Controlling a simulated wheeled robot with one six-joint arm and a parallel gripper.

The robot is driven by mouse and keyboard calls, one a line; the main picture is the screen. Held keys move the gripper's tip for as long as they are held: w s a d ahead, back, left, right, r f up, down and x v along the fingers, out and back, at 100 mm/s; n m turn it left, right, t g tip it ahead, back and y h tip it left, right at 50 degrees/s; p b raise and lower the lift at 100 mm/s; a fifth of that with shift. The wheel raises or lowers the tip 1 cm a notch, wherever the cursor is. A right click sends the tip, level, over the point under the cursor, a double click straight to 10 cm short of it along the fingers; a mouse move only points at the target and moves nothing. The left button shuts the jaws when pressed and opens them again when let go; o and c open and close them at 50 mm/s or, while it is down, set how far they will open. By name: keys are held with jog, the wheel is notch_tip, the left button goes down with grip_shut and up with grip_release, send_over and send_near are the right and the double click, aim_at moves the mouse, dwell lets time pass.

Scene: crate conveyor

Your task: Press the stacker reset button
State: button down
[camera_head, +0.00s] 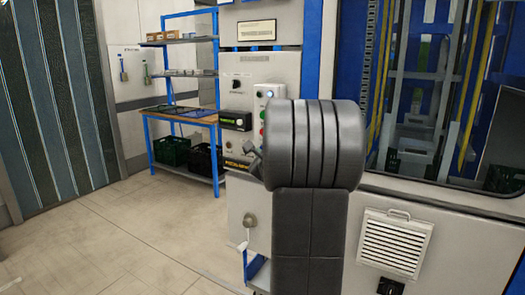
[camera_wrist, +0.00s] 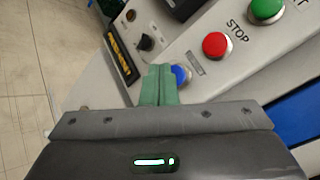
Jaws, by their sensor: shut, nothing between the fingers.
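A blue button (camera_wrist: 181,75) sits on the light grey control panel (camera_wrist: 200,90) in the wrist view. A small label beside it is too blurred to read. My gripper (camera_wrist: 160,72) is shut and empty, its green fingers together. The fingertips lie just left of the blue button and cover part of its edge; I cannot tell whether they touch it. Farther up the same panel are a red button (camera_wrist: 217,45) marked STOP and a green button (camera_wrist: 266,10). In the head view my arm hides most of the lower panel and the blue button.
A black rotary switch (camera_wrist: 146,42) is left of the fingers. In the head view a blue-framed shelf (camera_head: 180,112) with dark crates stands left of the control cabinet (camera_head: 246,210). A windowed machine (camera_head: 440,110) is at right. The floor at left is clear.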

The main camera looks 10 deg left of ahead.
jog(key=shift+w+d, duration=0.1)
jog(key=shift+w, duration=0.25)
jog(key=shift+w+d, duration=0.15)
jog(key=shift+w, duration=0.25)
dwell(0.6)
jog(key=shift+s, duration=0.15)
jog(key=shift+s+a+b, duration=0.25)
jog(key=shift+s+b, duration=0.3)
jog(key=shift+s, duration=0.1)
jog(key=s, duration=0.1)
jog(key=s+a+b, duration=0.1)
jog(key=s, duration=0.1)
jog(key=s+b, duration=0.1)
jog(key=shift+s+a, duration=0.35)
